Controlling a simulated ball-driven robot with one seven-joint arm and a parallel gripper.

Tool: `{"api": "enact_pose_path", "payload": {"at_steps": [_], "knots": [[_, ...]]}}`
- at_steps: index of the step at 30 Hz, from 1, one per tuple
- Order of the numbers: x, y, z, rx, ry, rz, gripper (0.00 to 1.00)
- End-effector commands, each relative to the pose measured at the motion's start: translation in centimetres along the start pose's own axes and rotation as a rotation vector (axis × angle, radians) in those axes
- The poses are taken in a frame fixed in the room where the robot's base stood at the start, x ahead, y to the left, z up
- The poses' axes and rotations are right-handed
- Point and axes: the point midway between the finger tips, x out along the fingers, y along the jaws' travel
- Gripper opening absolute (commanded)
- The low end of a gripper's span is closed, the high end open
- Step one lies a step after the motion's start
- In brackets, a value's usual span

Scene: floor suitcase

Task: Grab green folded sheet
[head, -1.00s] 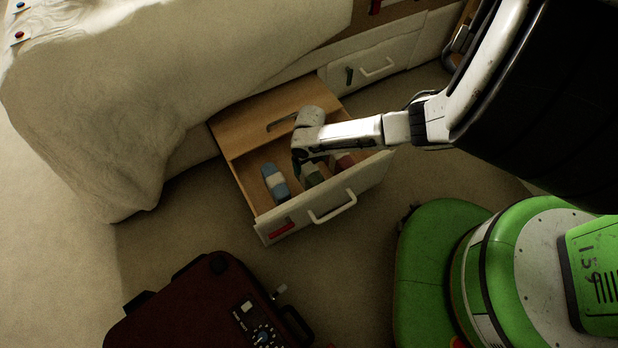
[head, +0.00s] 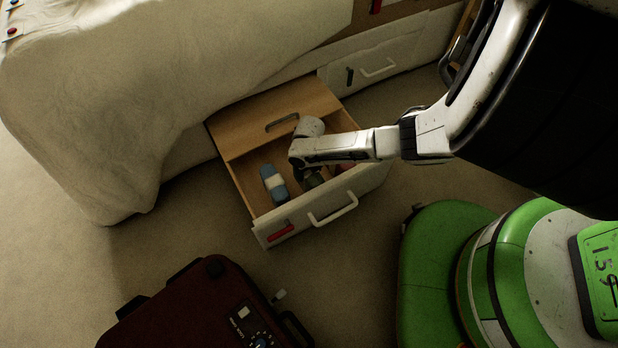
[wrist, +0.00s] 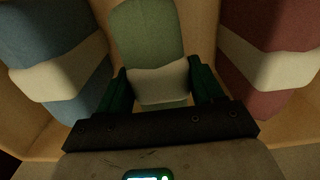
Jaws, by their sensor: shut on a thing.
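The green folded sheet (wrist: 147,35) has a pale band around its middle and lies in the open drawer. In the wrist view my gripper (wrist: 159,83) has one green finger on each side of the sheet and is shut on it at the band. In the head view the sheet (head: 313,180) shows only partly, beneath my gripper (head: 301,172), which is down inside the drawer. My wrist hides the rest of it.
A blue banded sheet (wrist: 55,55) lies left of the green one, and a red banded sheet (wrist: 268,60) lies right. The wooden drawer (head: 243,190) stands open below the bed (head: 100,90). A dark red suitcase (head: 190,305) is on the floor in front.

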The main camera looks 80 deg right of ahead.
Motion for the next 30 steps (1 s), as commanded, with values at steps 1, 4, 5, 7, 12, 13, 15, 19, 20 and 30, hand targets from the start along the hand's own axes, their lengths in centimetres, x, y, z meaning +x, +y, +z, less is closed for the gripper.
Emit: {"api": "enact_pose_path", "payload": {"at_steps": [1,4,5,7,12,13,15,19,20,30], "knots": [[0.0,0.0,0.0,0.0,0.0,0.0,0.51],[0.0,0.0,0.0,0.0,0.0,0.0,0.42],[0.0,0.0,0.0,0.0,0.0,0.0,0.39],[0.0,0.0,0.0,0.0,0.0,0.0,0.32],[0.0,0.0,0.0,0.0,0.0,0.0,0.16],[0.0,0.0,0.0,0.0,0.0,0.0,0.13],[0.0,0.0,0.0,0.0,0.0,0.0,0.06],[0.0,0.0,0.0,0.0,-0.001,0.0,0.0],[0.0,0.0,0.0,0.0,-0.001,0.0,0.0],[-1.1,-0.1,0.1,0.0,-0.002,0.0,0.0]]}}
